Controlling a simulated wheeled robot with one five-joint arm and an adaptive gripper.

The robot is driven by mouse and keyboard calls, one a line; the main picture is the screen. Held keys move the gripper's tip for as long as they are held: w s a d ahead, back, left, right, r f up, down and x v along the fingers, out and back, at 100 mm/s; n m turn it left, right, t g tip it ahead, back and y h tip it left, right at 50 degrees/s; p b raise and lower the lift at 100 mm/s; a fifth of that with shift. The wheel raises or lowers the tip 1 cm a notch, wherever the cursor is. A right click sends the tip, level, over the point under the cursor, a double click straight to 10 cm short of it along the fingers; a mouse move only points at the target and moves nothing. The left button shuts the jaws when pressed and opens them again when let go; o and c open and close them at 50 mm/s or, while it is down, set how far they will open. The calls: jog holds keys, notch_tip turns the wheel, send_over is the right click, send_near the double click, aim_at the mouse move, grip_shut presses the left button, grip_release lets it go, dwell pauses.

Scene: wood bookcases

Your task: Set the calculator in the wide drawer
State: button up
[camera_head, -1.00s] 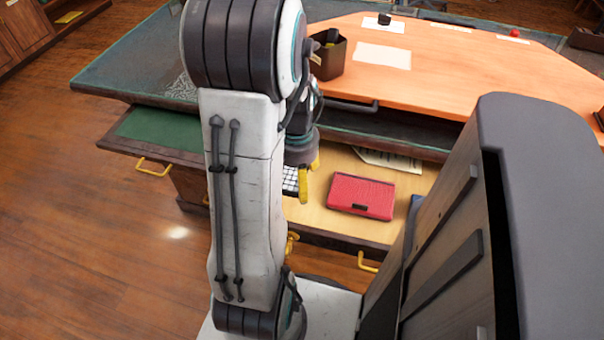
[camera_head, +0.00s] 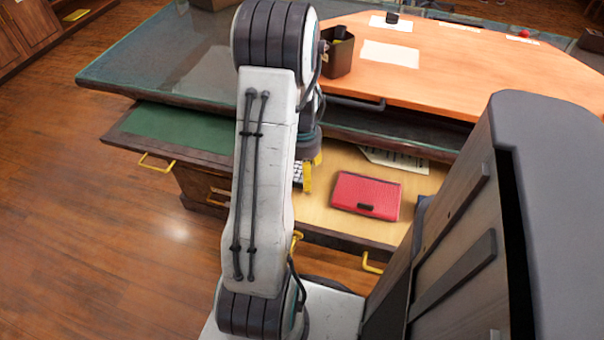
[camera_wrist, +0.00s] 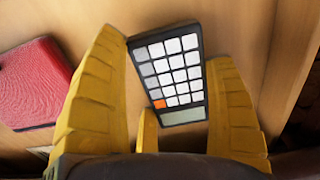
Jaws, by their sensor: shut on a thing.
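A dark calculator (camera_wrist: 172,72) with white keys, one orange key and a pale display lies between the yellow fingers of my gripper (camera_wrist: 168,52), which is shut on it. In the head view my gripper (camera_head: 309,174) points down over the left part of the open wide drawer (camera_head: 323,207). A little of the calculator (camera_head: 297,175) shows there beside my arm, which hides the rest. I cannot tell whether the calculator touches the drawer's pale wood floor.
A red case (camera_head: 366,195) lies in the drawer right of my gripper, also seen at left in the wrist view (camera_wrist: 35,84). A paper (camera_head: 394,160) lies behind it, and a blue thing at the right. A green-topped pull-out (camera_head: 180,130) juts out at the left. The desktop overhangs the drawer's back.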

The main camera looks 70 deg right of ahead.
jog(key=shift+f, duration=0.45)
jog(key=shift+f, duration=0.1)
jog(key=shift+f, duration=0.15)
jog(key=o, duration=1.1)
notch_tip(320, 180, up, 12)
jog(key=p, duration=0.2)
jog(key=shift+r+p, duration=0.25)
jog(key=shift+p, duration=0.1)
